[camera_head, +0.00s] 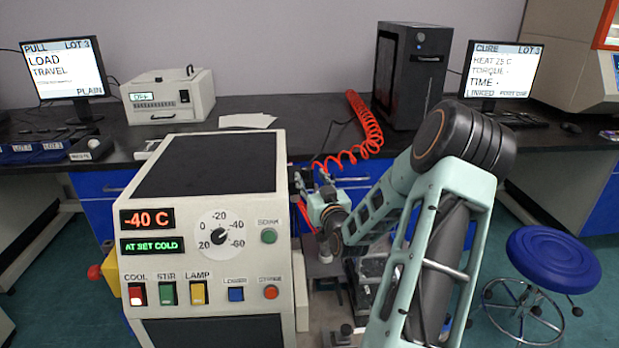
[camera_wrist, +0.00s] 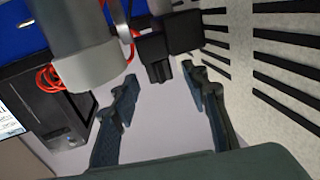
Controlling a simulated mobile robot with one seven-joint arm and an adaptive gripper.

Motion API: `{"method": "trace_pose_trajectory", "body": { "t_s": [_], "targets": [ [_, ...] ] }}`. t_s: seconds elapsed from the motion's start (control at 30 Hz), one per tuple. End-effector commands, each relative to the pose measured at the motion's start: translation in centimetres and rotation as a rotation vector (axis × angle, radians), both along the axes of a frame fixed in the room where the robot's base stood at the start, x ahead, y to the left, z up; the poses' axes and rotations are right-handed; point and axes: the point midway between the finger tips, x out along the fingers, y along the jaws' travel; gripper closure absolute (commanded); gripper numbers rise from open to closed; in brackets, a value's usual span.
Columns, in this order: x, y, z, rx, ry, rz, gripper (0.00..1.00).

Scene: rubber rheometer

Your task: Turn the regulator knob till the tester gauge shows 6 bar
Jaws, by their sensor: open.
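In the wrist view my gripper (camera_wrist: 160,76) is open, with its two dark fingers apart. A small black fitting (camera_wrist: 158,70) with a blocky end shows between and just beyond the fingertips; it may be the regulator knob, but I cannot tell for sure. Nothing is seen held, and I cannot tell whether a finger touches the fitting. A grey cylinder (camera_wrist: 85,65) is beside it at the upper left. In the head view my arm and the cold tester box hide most of the area around my gripper. I cannot make out a pressure gauge or its reading in either view.
The cold tester box (camera_head: 215,165), with a dial and switches, stands close left of my arm. A coiled red hose (camera_head: 362,130) runs over the bench (camera_head: 330,143) near a black computer tower (camera_head: 412,70). A slotted light panel (camera_wrist: 275,70) is right in the wrist view. A blue stool (camera_head: 553,258) stands right.

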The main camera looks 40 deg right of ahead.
Motion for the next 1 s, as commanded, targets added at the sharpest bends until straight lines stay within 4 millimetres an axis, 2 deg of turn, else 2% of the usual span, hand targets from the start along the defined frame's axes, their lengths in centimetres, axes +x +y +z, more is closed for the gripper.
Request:
{"method": "trace_pose_trajectory", "body": {
  "t_s": [0.2,0.57,0.9,0.93,1.0],
  "targets": [
    [2.1,-0.7,-0.1,-0.001,0.0,0.001,0.58],
    [2.4,-0.9,0.0,-0.001,0.001,0.0,0.59],
    [2.4,-0.9,0.0,-0.001,0.001,0.0,0.97],
    [2.4,-0.9,0.0,-0.001,0.001,0.0,1.0],
    [2.4,-0.8,0.0,-0.001,0.001,0.0,1.0]
  ]
}}
